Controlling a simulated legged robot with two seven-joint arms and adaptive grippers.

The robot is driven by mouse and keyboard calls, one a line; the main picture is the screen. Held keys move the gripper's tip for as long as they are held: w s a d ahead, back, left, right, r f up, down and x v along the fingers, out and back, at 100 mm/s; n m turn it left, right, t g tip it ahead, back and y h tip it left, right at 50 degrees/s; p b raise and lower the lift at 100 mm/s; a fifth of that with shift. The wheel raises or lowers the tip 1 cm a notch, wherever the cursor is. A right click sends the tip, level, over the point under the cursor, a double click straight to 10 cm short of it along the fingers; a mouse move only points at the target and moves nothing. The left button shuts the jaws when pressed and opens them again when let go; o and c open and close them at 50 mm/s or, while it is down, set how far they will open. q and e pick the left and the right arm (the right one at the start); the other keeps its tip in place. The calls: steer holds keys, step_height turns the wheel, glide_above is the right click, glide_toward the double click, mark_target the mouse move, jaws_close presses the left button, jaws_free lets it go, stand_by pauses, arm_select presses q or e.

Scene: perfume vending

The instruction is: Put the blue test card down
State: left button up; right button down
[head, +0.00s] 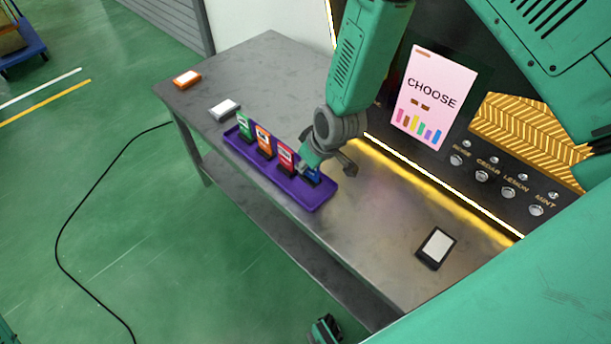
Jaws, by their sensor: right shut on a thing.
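A purple tray (317,205) lies along the front part of the grey table. A green card (244,126), an orange card (264,140) and a red card (287,157) stand upright in it in a row. The blue test card (313,176) is at the tray's right end, partly hidden behind my right gripper (325,163). My right gripper is shut on the blue card, low over the tray. I cannot tell whether the card's base touches the tray floor.
The grey table (385,235) also bears an orange-and-white box (187,79), a white-topped box (225,109) and a dark device with a pale screen (436,248). Behind stands a dark panel with a pink CHOOSE sign (434,96) and several buttons.

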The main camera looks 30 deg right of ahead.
mark_target(306, 174)
step_height(306, 174, down, 4)
steer(key=shift+r+b, duration=0.15)
steer(key=shift+b, duration=0.15)
steer(key=shift+r, duration=0.1)
steer(key=shift+a, duration=0.1)
steer(key=c, duration=1.7)
jaws_free()
